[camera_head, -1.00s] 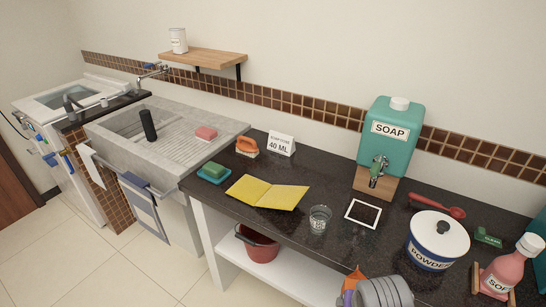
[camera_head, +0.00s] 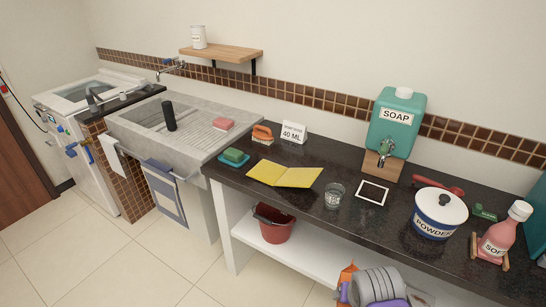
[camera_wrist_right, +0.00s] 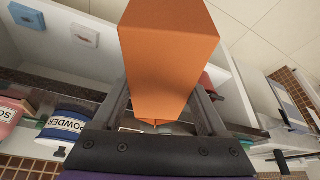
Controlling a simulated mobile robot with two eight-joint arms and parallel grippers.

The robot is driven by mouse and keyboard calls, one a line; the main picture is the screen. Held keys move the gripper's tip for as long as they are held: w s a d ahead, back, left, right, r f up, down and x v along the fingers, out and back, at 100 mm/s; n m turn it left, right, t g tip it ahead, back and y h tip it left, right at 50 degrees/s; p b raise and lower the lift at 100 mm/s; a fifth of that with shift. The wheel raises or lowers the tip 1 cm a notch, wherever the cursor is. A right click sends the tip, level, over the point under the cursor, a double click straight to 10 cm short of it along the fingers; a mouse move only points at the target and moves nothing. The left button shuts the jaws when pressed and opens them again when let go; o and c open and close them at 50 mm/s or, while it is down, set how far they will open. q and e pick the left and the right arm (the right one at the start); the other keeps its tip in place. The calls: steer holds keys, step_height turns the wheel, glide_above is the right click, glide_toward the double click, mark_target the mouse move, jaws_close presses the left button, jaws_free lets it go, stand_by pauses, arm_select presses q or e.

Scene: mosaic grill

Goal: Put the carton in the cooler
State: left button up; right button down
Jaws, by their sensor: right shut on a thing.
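The orange carton (camera_wrist_right: 168,55) fills the upper middle of the right wrist view. My right gripper (camera_wrist_right: 160,108) is shut on it, with one dark finger on each side. In the head view, a small part of the carton (camera_head: 347,276) shows at the bottom edge, beside my grey and purple wrist, in front of the counter. No cooler can be named for sure. A white chest-like unit with a glassy lid (camera_head: 88,91) stands at the far left. My left gripper is not in view.
A dark counter (camera_head: 300,208) holds a soap dispenser (camera_head: 397,118), a powder tub (camera_head: 438,215), a glass (camera_head: 334,197) and a yellow cloth (camera_head: 284,175). A red bucket (camera_head: 274,226) stands on the shelf below. A concrete sink (camera_head: 190,145) lies left. The tiled floor at lower left is clear.

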steer(key=shift+n, duration=0.4)
steer(key=w+f, duration=0.1)
steer(key=w, duration=0.2)
steer(key=w+f, duration=0.1)
steer(key=w, duration=0.1)
steer(key=shift+w+f+p, duration=0.3)
steer(key=shift+w+p, duration=0.05)
steer(key=shift+p, duration=0.05)
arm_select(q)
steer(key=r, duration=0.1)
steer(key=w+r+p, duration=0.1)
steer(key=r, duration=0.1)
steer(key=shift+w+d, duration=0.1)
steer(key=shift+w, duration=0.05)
arm_select(e)
steer(key=w+f+n+y, duration=0.1)
steer(key=w+f, duration=0.7)
steer(key=shift+a+f+n, duration=0.25)
steer(key=shift+f+n, duration=0.05)
steer(key=shift+f, duration=0.1)
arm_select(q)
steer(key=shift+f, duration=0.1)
arm_select(e)
steer(key=shift+r, duration=0.1)
